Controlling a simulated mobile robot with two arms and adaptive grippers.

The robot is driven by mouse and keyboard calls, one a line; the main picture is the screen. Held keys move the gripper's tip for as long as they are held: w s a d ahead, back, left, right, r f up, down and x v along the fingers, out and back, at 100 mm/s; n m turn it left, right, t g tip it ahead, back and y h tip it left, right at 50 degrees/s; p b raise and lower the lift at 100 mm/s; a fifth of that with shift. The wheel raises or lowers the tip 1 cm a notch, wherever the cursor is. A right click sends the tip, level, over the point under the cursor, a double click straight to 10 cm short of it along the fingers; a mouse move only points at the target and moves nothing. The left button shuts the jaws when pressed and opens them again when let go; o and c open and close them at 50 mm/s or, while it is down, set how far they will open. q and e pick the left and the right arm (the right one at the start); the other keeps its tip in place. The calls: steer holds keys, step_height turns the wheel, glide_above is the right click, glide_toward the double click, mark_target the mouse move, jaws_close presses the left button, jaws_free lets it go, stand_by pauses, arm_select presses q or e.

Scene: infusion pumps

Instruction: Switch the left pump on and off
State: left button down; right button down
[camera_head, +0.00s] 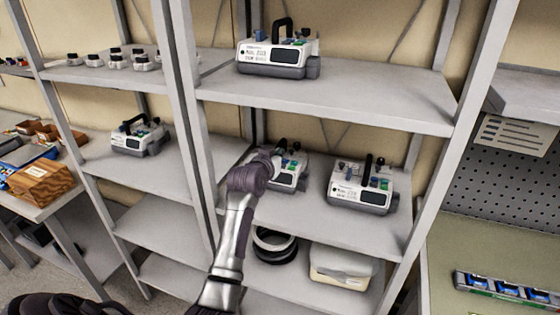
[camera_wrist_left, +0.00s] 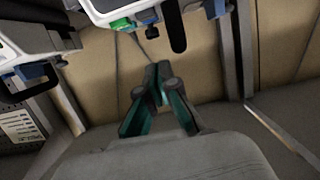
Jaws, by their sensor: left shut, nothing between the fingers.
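The left pump (camera_head: 291,178) is a white box with a grey base, green and blue parts and a dark handle. It stands on the middle shelf (camera_head: 318,218) of the central rack, partly hidden behind my left arm. My left gripper (camera_head: 272,158) is at the pump's left end in the head view, shut and empty. In the left wrist view its fingers (camera_wrist_left: 161,84) are together, apart from the pump body (camera_wrist_left: 125,10) at the top edge. I cannot tell whether they touch any switch. My right gripper is not in view.
A similar pump (camera_head: 360,188) stands to the right on the same shelf. Another pump (camera_head: 275,55) is on the shelf above, and one (camera_head: 139,137) on the left rack. Rack posts (camera_head: 187,120) flank the arm. A white container (camera_head: 338,268) sits below.

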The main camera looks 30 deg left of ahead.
arm_select(q)
steer(key=shift+x, duration=0.9)
step_height(320, 180, down, 3)
steer(key=shift+s+r+p, duration=0.1)
steer(key=shift+r+p, duration=0.05)
steer(key=shift+p, duration=0.45)
steer(key=shift+s+f, duration=0.1)
steer(key=shift+f, duration=0.55)
